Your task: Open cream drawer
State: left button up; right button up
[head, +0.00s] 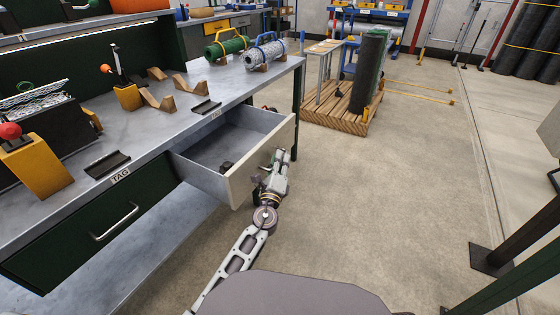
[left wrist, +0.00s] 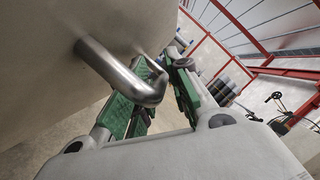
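The cream drawer (head: 262,158) is pulled out from the right end of the workbench, with its grey inside showing and a small dark object (head: 226,167) in it. My left gripper (head: 276,162) is at the outer side of the drawer's cream front. In the left wrist view, the metal handle (left wrist: 120,75) stands out from the cream front (left wrist: 40,75). Part of the grip is hidden by the handle. My right gripper is not in view.
A dark green drawer (head: 75,240) with a metal handle is shut at the left. The bench top (head: 135,130) carries wooden cradles, a yellow block and dark holders. A wooden pallet (head: 340,117) with an upright roll stands beyond. The floor (head: 400,190) right of the drawer is clear.

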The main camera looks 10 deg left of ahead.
pick_arm(q)
jog(key=v, duration=1.1)
jog(key=shift+s, duration=0.25)
jog(key=shift+f, duration=0.15)
dwell(0.4)
